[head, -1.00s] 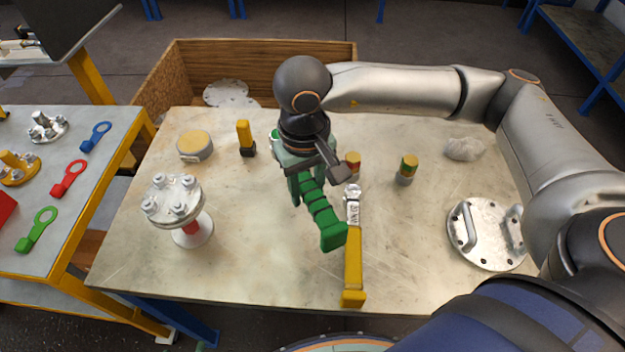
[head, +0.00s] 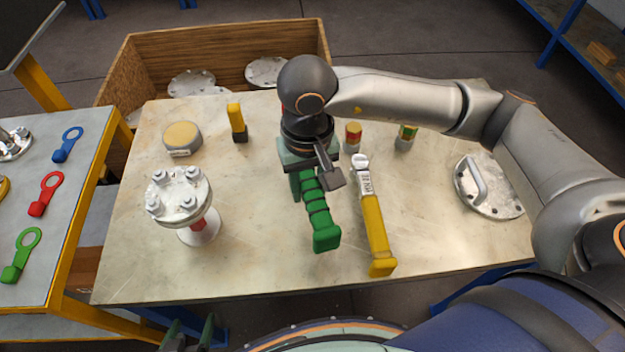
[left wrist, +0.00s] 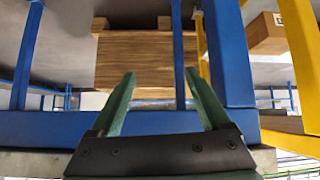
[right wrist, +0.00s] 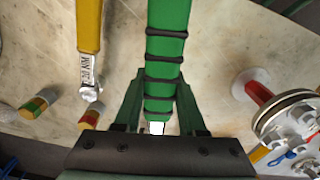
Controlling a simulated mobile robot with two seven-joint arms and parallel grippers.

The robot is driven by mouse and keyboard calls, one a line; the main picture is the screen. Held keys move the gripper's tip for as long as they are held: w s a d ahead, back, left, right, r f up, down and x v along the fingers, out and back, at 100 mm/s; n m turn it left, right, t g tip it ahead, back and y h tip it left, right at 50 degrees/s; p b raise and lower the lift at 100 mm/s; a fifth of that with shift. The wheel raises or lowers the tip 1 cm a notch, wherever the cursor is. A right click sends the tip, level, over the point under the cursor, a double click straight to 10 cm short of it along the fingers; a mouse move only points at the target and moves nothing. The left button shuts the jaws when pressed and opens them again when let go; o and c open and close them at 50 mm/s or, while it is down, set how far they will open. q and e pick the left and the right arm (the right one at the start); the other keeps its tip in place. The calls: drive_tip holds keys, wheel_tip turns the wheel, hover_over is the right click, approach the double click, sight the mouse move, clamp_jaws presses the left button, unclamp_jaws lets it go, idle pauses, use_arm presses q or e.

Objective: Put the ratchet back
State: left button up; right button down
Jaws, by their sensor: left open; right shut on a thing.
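The green-handled tool (head: 320,220), which I take to be the ratchet, points toward the table's front edge. My right gripper (head: 303,184) is shut on it. In the right wrist view the green handle (right wrist: 166,45) runs between the fingers (right wrist: 157,108); a small bright metal part shows near the gripper's base. The tool's head is mostly hidden, and I cannot tell whether it touches the table. A yellow-handled wrench (head: 376,235) lies just right of it. My left gripper (head: 188,334) is open and empty below the table's front edge; its spread fingers (left wrist: 160,95) show in the left wrist view.
A flanged vessel (head: 182,194) stands on the table's left. Behind are a round tin (head: 182,137), a yellow-and-black item (head: 237,123) and two banded cylinders (head: 353,137) (head: 405,137). A handled lid (head: 490,187) lies right. A side table (head: 40,230) holds coloured ring tags. The table's front middle is clear.

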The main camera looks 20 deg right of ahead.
use_arm(q)
drive_tip(key=shift+w+f, duration=0.1)
use_arm(e)
drive_tip(key=shift+a+f, duration=0.1)
drive_tip(key=shift+f, duration=0.05)
drive_tip(key=f, duration=0.1)
drive_tip(key=b, duration=0.4)
hover_over(309, 223)
wheel_tip(309, 223, down, 5)
drive_tip(key=shift+w+f, duration=0.1)
drive_tip(key=shift+f, duration=0.05)
drive_tip(key=shift+f+b, duration=0.5)
drive_tip(key=shift+f, duration=0.25)
use_arm(q)
drive_tip(key=shift+m+h, duration=0.3)
drive_tip(key=shift+h, duration=0.1)
drive_tip(key=d+f, duration=0.1)
drive_tip(key=w+d+f, duration=0.1)
drive_tip(key=d+f, duration=0.1)
drive_tip(key=shift+w, duration=0.15)
drive_tip(key=shift+a+f+b, duration=0.15)
drive_tip(key=shift+f+b, duration=0.6)
drive_tip(key=shift+b, duration=0.3)
use_arm(e)
drive_tip(key=shift+f, duration=0.55)
unclamp_jaws()
